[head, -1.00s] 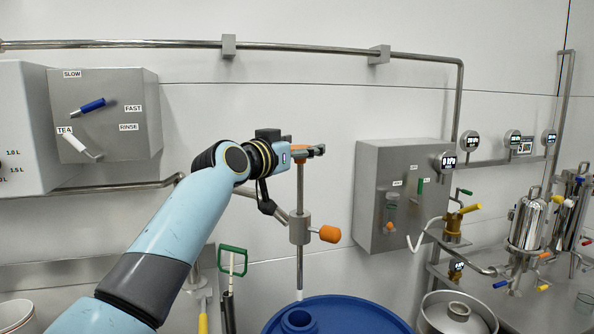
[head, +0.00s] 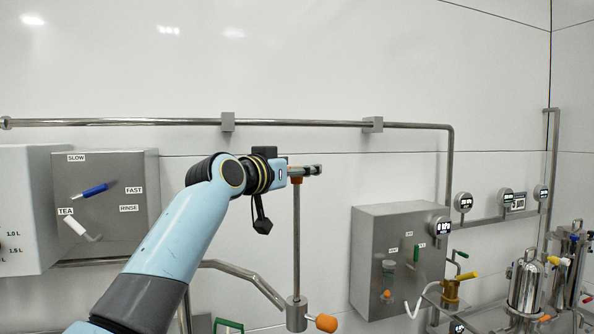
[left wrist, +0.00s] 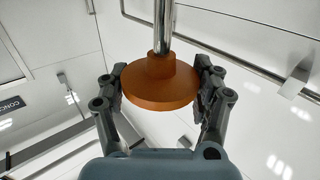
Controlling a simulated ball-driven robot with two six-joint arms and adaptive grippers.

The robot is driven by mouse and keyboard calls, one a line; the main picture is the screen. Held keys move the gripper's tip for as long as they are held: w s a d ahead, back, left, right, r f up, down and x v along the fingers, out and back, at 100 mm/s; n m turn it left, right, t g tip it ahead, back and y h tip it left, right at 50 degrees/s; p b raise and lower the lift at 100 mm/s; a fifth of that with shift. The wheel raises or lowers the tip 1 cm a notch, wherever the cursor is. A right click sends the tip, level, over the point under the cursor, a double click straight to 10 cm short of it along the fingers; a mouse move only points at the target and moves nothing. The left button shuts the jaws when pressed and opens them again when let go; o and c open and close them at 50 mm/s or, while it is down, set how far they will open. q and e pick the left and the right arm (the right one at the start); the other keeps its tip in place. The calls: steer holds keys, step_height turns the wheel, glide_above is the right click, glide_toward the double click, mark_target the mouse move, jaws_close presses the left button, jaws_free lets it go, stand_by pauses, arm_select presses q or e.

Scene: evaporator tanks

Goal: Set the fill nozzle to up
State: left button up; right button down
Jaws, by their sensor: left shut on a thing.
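The fill nozzle shows in the head view as a thin vertical steel rod (head: 296,240) with an orange knob (head: 295,180) at its top. The rod runs down into a steel sleeve (head: 296,316) with an orange side knob (head: 323,323) at the bottom edge. Its lower end is out of view. My left gripper (head: 309,171) is shut on the top knob, high above the sleeve. In the left wrist view, the fingers (left wrist: 158,88) grip both sides of the round orange knob (left wrist: 160,82), with the rod beyond it. My right gripper is not in view.
A horizontal wall pipe (head: 300,123) passes above my gripper. A grey dial box (head: 110,200) is on the left. A grey control box (head: 380,255) with small levers is on the right, beside gauges (head: 463,202) and a steel vessel (head: 527,282).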

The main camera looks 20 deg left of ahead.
arm_select(q)
steer(key=shift+r, duration=0.45)
steer(key=o, duration=1.4)
steer(key=shift+c, duration=0.2)
steer(key=o, duration=0.4)
steer(key=shift+s, duration=0.1)
steer(key=shift+f, duration=0.2)
steer(key=v, duration=1.2)
